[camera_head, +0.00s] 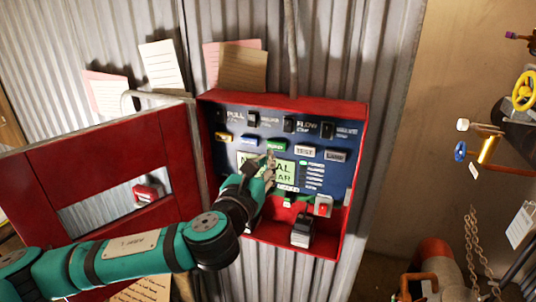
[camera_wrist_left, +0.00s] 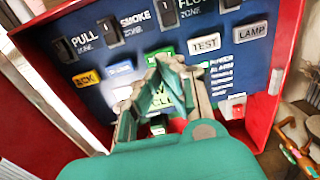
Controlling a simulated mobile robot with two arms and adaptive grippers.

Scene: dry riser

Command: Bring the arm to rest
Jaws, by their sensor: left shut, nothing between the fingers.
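My left arm (camera_head: 130,262) comes in from the left, and its teal gripper (camera_head: 268,166) is in front of the control panel (camera_head: 228,129). The fingers are shut with nothing between them. In the left wrist view the gripper (camera_wrist_left: 170,75) covers part of the green display, and its tips are near a green button (camera_wrist_left: 160,56). I cannot tell whether they touch it. The display (camera_head: 283,168) shows partly hidden lettering. The panel sits in an open red box (camera_head: 356,140). My right gripper is not in view.
The red door (camera_head: 105,150) stands open at the left. Paper notes (camera_head: 160,66) hang on the corrugated wall. A yellow valve wheel (camera_head: 524,91), pipes and chains (camera_head: 473,240) are at the right. A red switch (camera_head: 323,206) is on the panel's lower right.

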